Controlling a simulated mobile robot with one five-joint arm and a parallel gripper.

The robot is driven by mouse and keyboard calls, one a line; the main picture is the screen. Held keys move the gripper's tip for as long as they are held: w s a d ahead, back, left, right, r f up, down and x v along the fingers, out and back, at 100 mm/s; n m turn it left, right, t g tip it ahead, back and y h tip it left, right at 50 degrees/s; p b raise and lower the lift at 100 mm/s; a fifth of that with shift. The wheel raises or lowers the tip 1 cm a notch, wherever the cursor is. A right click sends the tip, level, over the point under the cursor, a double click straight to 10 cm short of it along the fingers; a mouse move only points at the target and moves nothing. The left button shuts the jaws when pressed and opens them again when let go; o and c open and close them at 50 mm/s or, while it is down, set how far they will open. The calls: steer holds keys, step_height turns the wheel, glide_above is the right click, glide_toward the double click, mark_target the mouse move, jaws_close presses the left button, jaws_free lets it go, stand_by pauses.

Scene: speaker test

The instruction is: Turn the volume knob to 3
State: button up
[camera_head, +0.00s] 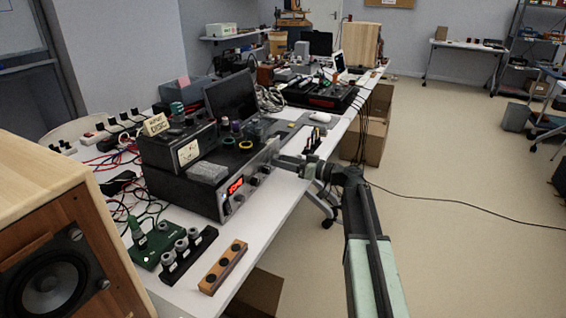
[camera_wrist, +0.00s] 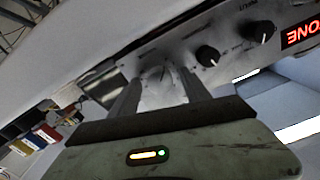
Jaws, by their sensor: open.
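The silver-faced amplifier (camera_head: 240,190) stands on the white table, its front panel toward the right. In the wrist view the panel (camera_wrist: 225,20) shows tilted, with a pale silver knob (camera_wrist: 158,74) and two black knobs (camera_wrist: 207,56) and (camera_wrist: 258,32). My gripper (camera_wrist: 160,88) is open, one finger on each side of the silver knob; whether they touch it I cannot tell. In the head view my gripper (camera_head: 281,161) is at the panel's far right end. The scale numbers and the volume label are too small to read.
A red lit display (camera_wrist: 301,33) is on the panel. A smaller meter unit (camera_head: 188,152) and a dark monitor (camera_head: 231,98) are on or behind the amplifier. A wooden speaker (camera_head: 60,205) stands at left. A wooden block with dark holes (camera_head: 223,268) lies in front.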

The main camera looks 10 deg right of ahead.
steer(key=shift+w+a, duration=0.1)
steer(key=shift+a, duration=0.1)
jaws_close()
steer(key=shift+d, duration=0.15)
steer(key=shift+m, duration=0.3)
